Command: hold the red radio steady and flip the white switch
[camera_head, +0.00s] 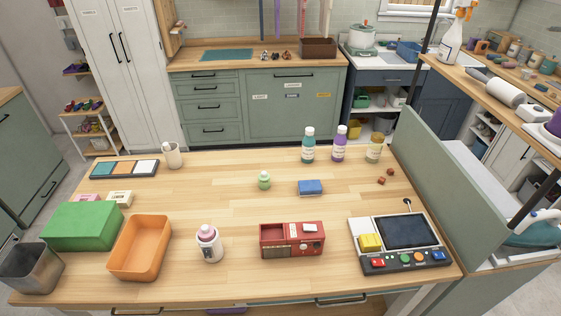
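The red radio (282,251) stands upright on the wooden table, near the front edge and right of the middle. Its top left part looks like an open recess, and its front has a dial area and knobs. A small white piece (309,227) sits on its top right; it looks like the white switch, but its position is too small to tell. Neither of my grippers is in view, and nothing touches the radio.
A white bottle with a pink cap (209,244) stands left of the radio on the table (220,190). A control panel with a screen (408,231) lies to the right. A blue sponge (310,187) lies behind. An orange bin (140,247) and green box (80,226) are far left.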

